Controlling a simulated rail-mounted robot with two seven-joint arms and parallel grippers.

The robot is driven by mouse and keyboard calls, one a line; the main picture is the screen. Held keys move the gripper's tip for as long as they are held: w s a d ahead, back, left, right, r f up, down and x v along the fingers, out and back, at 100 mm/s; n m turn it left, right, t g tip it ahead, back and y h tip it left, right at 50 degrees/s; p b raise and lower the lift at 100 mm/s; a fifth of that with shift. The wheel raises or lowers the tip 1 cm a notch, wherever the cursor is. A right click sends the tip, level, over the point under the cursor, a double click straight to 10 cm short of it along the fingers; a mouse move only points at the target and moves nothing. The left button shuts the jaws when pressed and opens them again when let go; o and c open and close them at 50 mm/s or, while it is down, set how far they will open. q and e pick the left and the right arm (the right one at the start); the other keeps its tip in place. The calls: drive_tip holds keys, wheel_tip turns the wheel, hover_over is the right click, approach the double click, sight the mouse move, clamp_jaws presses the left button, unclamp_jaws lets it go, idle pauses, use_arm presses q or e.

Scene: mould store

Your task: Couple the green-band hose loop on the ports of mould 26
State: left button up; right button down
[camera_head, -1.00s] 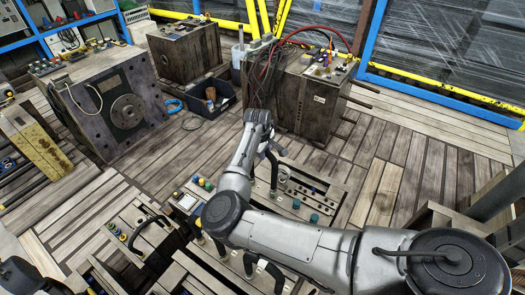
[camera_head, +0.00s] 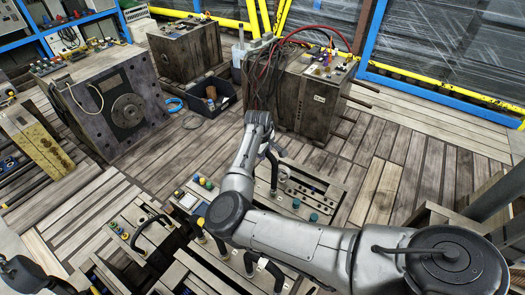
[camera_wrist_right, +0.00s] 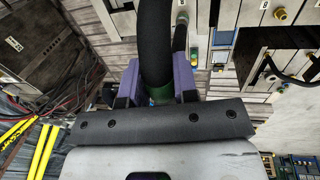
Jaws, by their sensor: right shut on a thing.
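My right gripper (camera_wrist_right: 158,92) is shut on a thick black hose (camera_wrist_right: 155,40) in the right wrist view. A green band (camera_wrist_right: 160,94) on the hose shows between its purple fingers. I cannot read which mould is 26. The ports under the hose are hidden.
A tall mould (camera_head: 318,98) with red and black hoses stands beyond the gripper. A dark bin (camera_head: 210,98) and a mould with a round plate (camera_head: 125,110) stand to the left. Low moulds with black handles (camera_head: 150,228) lie in front. Plank floor at the right is clear.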

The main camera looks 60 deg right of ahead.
drive_tip(key=shift+w+a, duration=0.1)
drive_tip(key=c, duration=1.3)
unclamp_jaws()
drive_tip(key=o, duration=0.3)
drive_tip(key=shift+a, duration=0.2)
drive_tip(key=shift+o, duration=1)
drive_tip(key=shift+d, duration=0.1)
wheel_tip(320, 180, up, 14)
drive_tip(key=a+p, duration=0.2)
drive_tip(key=p, duration=0.1)
drive_tip(key=shift+a+f+p, duration=0.2)
drive_tip(key=shift+p, duration=0.2)
